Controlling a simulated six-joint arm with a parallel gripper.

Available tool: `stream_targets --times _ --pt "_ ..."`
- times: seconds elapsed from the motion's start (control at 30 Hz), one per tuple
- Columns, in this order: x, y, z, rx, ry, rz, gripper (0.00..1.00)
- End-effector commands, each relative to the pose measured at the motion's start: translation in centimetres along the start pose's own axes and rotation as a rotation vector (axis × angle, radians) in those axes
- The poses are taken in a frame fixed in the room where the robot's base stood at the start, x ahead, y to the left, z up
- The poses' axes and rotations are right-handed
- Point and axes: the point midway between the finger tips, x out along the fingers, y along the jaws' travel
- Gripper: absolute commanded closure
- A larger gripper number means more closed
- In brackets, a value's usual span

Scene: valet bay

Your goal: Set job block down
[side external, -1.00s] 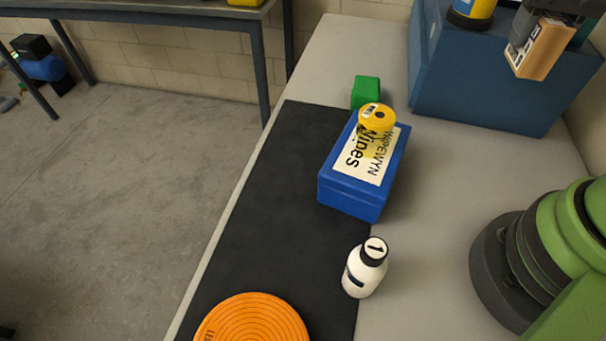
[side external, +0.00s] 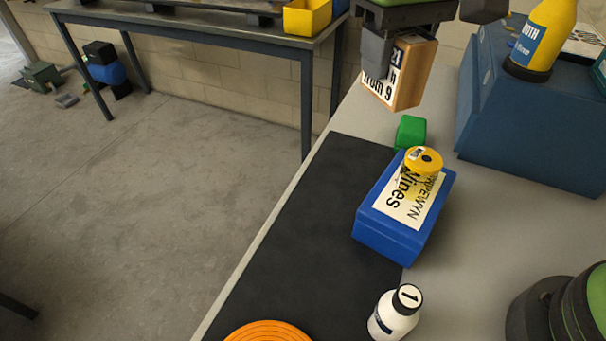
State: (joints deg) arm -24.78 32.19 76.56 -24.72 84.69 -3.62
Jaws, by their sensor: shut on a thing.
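The job block (side external: 411,73) is a wooden block with a white label, partly readable as "21" and "from 9". One dark finger shows on the block's left side, and the other finger is mostly hidden. The block appears roughly upright and clear of the bench. A small green block (side external: 410,132) sits on the bench below it.
A blue wipes box (side external: 392,236) with a yellow round item (side external: 423,160) on top stands on the black mat's (side external: 300,250) right edge. A white bottle (side external: 393,318) and an orange disc (side external: 267,332) are nearer. A blue case (side external: 530,130) bears a yellow bottle (side external: 545,40). The mat's middle is clear.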

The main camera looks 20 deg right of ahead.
Motion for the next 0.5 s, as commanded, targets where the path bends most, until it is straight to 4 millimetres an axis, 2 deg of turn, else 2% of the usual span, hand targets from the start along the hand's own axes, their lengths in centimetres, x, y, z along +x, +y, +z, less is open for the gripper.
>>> stream_targets --times 0.03,0.1,0.2,0.5 --pt "0.1 -2.6 0.4 -0.06 0.0 0.0 0.84" --pt "0.2 -5.5 1.1 -0.123 0.001 -0.001 0.84" --pt "0.3 -8.6 2.2 -0.193 0.001 -0.002 0.84" --pt "0.5 -14.6 5.3 -0.331 0.002 -0.005 0.84"
